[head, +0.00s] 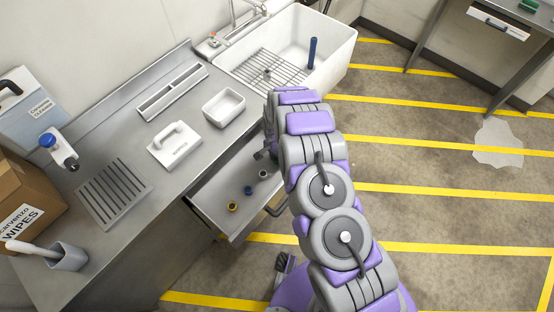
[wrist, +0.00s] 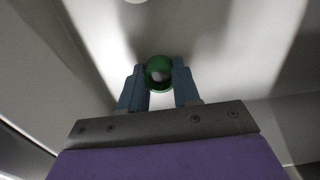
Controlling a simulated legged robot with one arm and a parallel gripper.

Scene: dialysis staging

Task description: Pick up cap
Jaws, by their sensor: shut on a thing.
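A green round cap (wrist: 158,66) with an open, hollow middle sits between the two blue-grey fingertips of my gripper (wrist: 159,84) in the wrist view. My gripper is shut on it, with one finger touching each side. In the head view my gripper (head: 265,152) shows only in part beside my arm, over the far end of the open drawer (head: 212,197). The green cap cannot be made out there.
The steel counter (head: 133,149) above the drawer holds a white tray (head: 223,107), a white handled block (head: 175,147), a grey cup (head: 68,257) and a cardboard box (head: 32,190). A white sink (head: 333,60) stands beyond. Striped floor to the right is open.

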